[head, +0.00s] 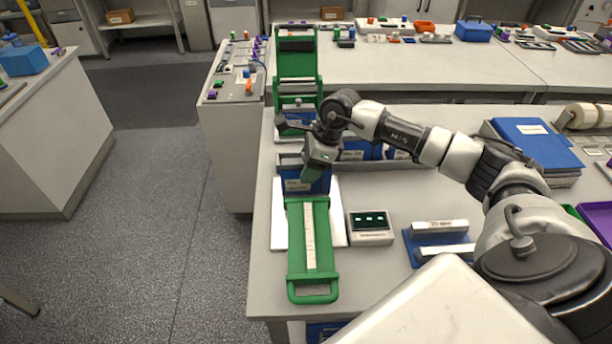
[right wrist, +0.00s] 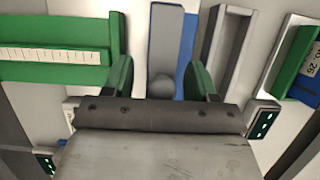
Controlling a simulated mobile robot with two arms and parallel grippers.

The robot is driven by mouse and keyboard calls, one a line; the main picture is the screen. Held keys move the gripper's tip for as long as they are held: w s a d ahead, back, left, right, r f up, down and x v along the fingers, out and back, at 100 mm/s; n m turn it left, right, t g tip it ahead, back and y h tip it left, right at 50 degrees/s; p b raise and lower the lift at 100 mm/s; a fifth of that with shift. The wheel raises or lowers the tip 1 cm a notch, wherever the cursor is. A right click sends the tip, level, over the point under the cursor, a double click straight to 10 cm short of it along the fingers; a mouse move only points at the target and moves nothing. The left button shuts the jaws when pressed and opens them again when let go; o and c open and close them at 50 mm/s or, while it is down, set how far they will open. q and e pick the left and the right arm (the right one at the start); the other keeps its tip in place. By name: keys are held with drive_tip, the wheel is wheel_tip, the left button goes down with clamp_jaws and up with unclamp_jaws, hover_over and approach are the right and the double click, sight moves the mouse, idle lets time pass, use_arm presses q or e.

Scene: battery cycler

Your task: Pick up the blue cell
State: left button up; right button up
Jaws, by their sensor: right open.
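No grip on anything is visible. My left gripper is not in view.
A green tray with a ruler strip (head: 310,232) lies in front of the bin. A small meter with green displays (head: 370,228) stands to its right, then a blue holder with white bars (head: 440,238). An open green case (head: 296,70) stands behind. The aisle floor on the left is clear.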

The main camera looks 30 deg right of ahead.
clamp_jaws()
drive_tip(key=shift+r, duration=0.1)
drive_tip(key=shift+r, duration=0.15)
